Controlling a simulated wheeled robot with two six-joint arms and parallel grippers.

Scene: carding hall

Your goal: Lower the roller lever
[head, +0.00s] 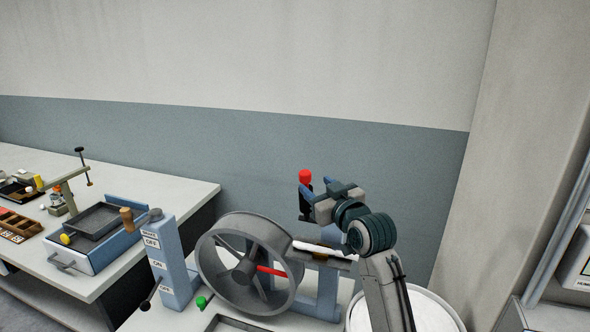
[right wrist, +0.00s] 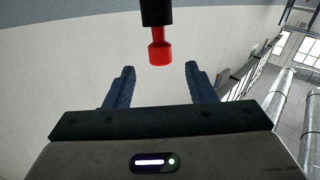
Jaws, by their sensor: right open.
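The roller lever (head: 305,179) has a red knob on a black stem and stands upright in the head view, behind the large grey wheel. In the right wrist view its red knob (right wrist: 160,53) lies ahead of the fingertips, roughly centred between them. My right gripper (head: 320,194) is beside the lever at about knob and stem height. Its two blue fingers (right wrist: 159,75) are open with nothing between them, and the knob appears just beyond their tips. The lever's base is hidden behind the gripper and machine. My left gripper is not in view.
The grey spoked wheel (head: 203,269) stands in front, with a red bar at its hub. A blue control post (head: 174,260) with ON and OFF labels is to its left. A white round bin (head: 440,312) is at lower right. A bench (head: 195,190) with trays stands at left.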

